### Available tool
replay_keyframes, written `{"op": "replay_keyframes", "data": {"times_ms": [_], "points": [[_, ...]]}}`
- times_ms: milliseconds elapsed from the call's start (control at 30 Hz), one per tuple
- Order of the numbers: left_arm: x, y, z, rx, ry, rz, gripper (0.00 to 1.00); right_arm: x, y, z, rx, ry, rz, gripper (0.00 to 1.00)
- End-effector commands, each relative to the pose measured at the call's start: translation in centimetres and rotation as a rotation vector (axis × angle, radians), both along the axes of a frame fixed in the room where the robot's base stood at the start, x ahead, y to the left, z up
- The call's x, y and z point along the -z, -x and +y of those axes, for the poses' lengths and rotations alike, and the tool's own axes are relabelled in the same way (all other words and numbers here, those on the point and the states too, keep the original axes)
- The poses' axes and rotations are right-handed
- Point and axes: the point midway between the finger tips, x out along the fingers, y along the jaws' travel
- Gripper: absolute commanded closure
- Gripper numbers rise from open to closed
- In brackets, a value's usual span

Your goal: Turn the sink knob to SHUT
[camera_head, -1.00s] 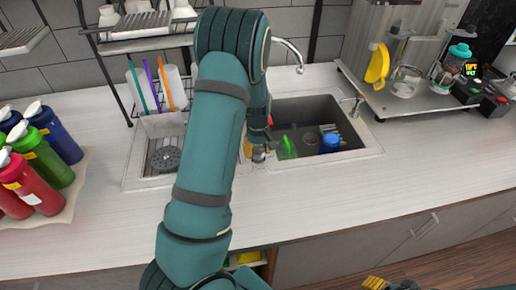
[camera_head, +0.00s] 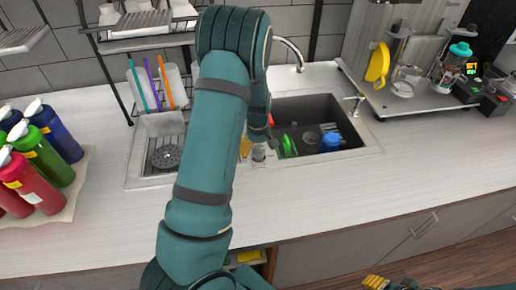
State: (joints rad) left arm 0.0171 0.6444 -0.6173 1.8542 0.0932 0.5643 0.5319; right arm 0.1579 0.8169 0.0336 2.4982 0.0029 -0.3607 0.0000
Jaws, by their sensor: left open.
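The sink (camera_head: 365,150) is set in the white counter, with a dark basin. A small silver lever-like knob (camera_head: 355,101) stands at its back right corner; I cannot read its setting. The curved silver faucet (camera_head: 292,47) shows behind my left arm. My left gripper (camera_head: 259,150) is at the left side of the basin, mostly hidden by my own arm, and is open. It is well apart from the lever at the right. A yellow-tipped part of my right arm (camera_head: 376,283) shows at the bottom edge; its fingers cannot be made out.
A blue item (camera_head: 330,141) and a green item (camera_head: 289,146) are in the basin. A dish rack (camera_head: 140,46) stands at the back left. Colored bottles (camera_head: 40,155) stand at the far left. A metal tray (camera_head: 405,103) with a blender-like cup is right of the sink. The front counter is clear.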

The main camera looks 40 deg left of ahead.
Motion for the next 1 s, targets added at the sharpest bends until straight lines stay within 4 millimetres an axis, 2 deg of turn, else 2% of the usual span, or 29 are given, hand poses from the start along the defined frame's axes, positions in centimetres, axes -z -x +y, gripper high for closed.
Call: {"op": "replay_keyframes", "data": {"times_ms": [167, 500, 700, 1000], "points": [[-1.2, -0.1, 0.0, 0.001, 0.000, -0.002, 0.21, 0.0, 0.0, 0.0, 0.000, 0.000, 0.000, 0.53], [-7.8, -0.2, -0.1, 0.002, 0.000, -0.006, 0.21, 0.0, 0.0, 0.0, 0.000, 0.000, 0.000, 0.53], [-10.8, -0.1, 0.0, 0.001, 0.000, -0.004, 0.21, 0.0, 0.0, 0.0, 0.000, 0.000, 0.000, 0.53], [-12.1, 0.0, 0.0, 0.000, 0.000, 0.000, 0.21, 0.0, 0.0, 0.0, 0.000, 0.000, 0.000, 0.53]]}}
